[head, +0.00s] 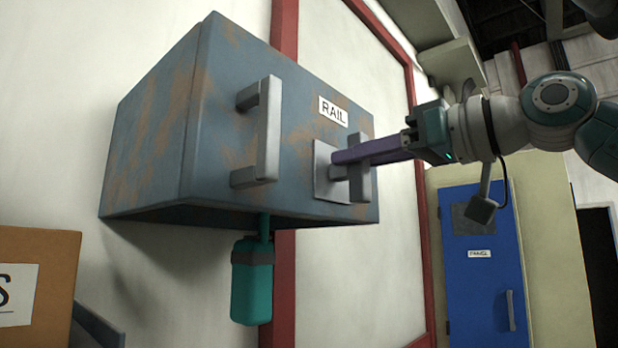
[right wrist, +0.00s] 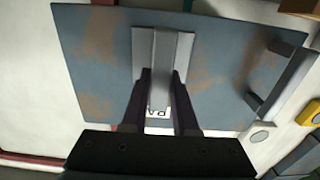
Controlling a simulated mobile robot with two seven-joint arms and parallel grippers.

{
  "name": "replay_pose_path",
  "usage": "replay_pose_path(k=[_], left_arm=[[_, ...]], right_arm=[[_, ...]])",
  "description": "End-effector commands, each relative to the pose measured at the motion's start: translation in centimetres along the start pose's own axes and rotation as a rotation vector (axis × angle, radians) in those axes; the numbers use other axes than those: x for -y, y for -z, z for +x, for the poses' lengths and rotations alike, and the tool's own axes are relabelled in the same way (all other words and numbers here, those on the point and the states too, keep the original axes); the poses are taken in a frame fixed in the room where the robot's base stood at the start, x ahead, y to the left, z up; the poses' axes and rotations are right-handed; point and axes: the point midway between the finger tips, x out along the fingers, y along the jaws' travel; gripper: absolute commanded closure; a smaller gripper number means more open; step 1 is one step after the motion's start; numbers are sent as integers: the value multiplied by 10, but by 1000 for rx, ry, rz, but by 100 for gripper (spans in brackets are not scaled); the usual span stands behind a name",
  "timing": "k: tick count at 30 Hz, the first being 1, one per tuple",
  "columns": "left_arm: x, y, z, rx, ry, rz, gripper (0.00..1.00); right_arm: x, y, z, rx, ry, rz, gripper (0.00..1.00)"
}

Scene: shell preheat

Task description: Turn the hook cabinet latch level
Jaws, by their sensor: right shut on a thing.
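A weathered blue-grey wall cabinet (head: 230,120) carries a RAIL label (head: 333,112); I see no hook label on it. Its latch (head: 360,184) is a short grey bar on a square plate (head: 326,172) at the right of the door. The bar stands about upright in the head view. My right gripper (head: 363,152) comes from the right, its purple fingers shut on the latch bar. In the right wrist view the latch (right wrist: 160,80) lies between the fingers of the gripper (right wrist: 162,75). The fingers partly hide the bar. My left gripper is not in view.
A grey pull handle (head: 268,130) sticks out at the door's left. A teal object (head: 252,285) hangs below the cabinet. A cardboard box (head: 42,275) is at lower left. A blue PANEL cabinet (head: 483,285) stands at right. The space before the door's left half looks clear.

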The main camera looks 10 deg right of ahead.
Motion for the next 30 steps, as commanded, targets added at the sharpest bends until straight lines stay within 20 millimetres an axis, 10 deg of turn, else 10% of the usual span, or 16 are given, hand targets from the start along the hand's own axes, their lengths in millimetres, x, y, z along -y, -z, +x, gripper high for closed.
replay_pose_path(k=[30], left_arm=[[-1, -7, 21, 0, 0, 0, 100]], right_arm=[[8, -4, 1, 1, 0, -586, 100]])
